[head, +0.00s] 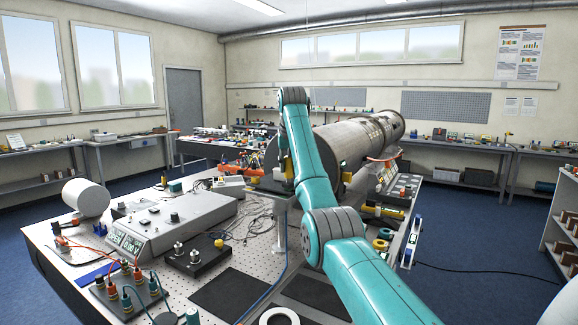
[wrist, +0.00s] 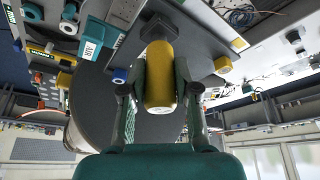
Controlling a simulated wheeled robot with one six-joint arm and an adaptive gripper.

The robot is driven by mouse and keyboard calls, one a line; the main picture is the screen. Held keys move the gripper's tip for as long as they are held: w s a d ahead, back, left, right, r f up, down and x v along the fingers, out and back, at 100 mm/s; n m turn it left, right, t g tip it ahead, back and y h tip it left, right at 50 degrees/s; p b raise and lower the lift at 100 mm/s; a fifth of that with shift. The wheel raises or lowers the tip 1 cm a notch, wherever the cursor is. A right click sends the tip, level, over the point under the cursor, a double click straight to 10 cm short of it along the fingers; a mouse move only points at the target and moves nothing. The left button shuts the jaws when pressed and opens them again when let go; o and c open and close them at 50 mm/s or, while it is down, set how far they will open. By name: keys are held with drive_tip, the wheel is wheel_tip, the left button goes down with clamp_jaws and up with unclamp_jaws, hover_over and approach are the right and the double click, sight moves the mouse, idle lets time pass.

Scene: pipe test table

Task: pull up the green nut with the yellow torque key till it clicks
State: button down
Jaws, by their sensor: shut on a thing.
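The yellow torque key (wrist: 160,82) shows in the middle of the wrist view as a thick yellow cylinder with a pale end facing the camera. My gripper (wrist: 161,92) is shut on it, one dark finger on each side. The key's far end meets a grey plate (wrist: 172,22), and I cannot tell what it engages there. I cannot make out the green nut for certain in either view; the key and fingers may hide it. In the head view my teal arm covers much of the work spot, and the gripper cannot be made out there.
A large grey pipe (head: 345,140) lies behind my arm. A power supply (head: 172,222) and a black box with knobs (head: 198,255) stand on the perforated table (head: 75,248) at left. A white ring (head: 279,317) lies at the front. A blue-ended part (wrist: 119,76) sits near the gripper.

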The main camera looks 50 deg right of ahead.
drive_tip(key=shift+n, duration=0.5)
drive_tip(key=shift+r, duration=0.1)
drive_tip(key=shift+r, duration=2)
drive_tip(key=shift+r, duration=1.5)
